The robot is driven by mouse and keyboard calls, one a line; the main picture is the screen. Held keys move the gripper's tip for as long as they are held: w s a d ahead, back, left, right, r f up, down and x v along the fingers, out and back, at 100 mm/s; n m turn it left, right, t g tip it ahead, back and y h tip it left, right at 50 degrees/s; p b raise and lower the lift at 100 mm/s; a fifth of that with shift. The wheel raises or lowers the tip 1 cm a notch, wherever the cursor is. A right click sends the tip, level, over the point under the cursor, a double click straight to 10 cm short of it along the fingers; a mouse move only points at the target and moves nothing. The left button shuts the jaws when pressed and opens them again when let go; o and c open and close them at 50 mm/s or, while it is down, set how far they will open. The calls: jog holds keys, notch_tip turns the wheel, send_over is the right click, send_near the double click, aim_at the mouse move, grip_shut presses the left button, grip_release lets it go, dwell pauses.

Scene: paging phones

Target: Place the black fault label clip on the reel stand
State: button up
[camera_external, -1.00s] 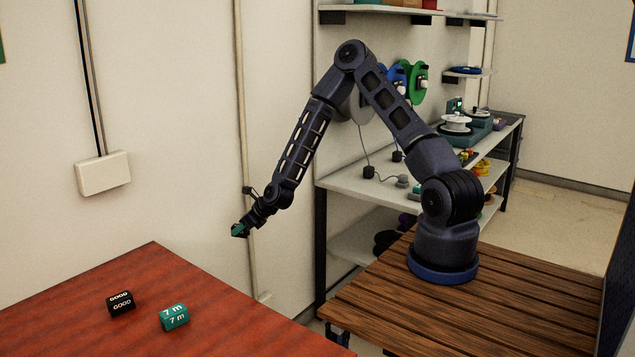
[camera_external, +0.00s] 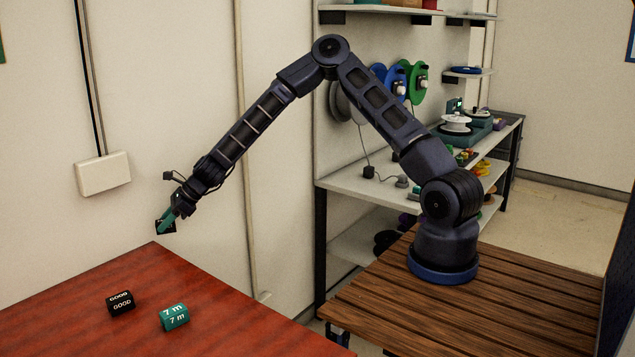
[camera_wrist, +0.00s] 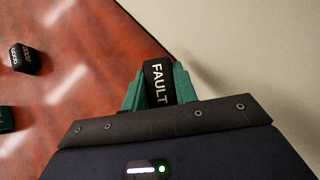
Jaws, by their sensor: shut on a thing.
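The black fault label clip (camera_wrist: 158,82), with white "FAULT" lettering, is held between the green fingers of my gripper (camera_wrist: 160,88) in the wrist view. In the external view my gripper (camera_external: 167,224) is shut on the clip and hangs in the air above the far corner of the red table (camera_external: 155,262). The clip is small and dark there. I cannot make out which thing is the reel stand; a white reel on a green device (camera_external: 457,124) stands on the shelf unit behind my arm.
A black "GOOD" clip (camera_external: 121,303) and a teal "7 m" clip (camera_external: 174,317) lie on the red table. The shelf unit (camera_external: 365,184) holds cables and small parts. Blue and green reels (camera_external: 417,82) hang at the wall. A white wall box (camera_external: 103,174) is left of my gripper.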

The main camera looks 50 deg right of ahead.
jog(key=s+a+r+n+g, duration=0.2)
jog(key=s+a+r+n, duration=0.1)
jog(key=a+r, duration=0.5)
jog(key=s+a+r+n+g+y, duration=0.1)
jog(key=s+a+r+n+g, duration=0.2)
jog(key=a+r, duration=0.5)
jog(key=a, duration=0.6)
jog(key=shift+s+a+r, duration=0.15)
jog(key=shift+s+a, duration=0.25)
notch_tip(320, 180, down, 20)
jog(key=shift+r, duration=0.15)
jog(key=o, duration=1)
jog(key=shift+o, duration=0.2)
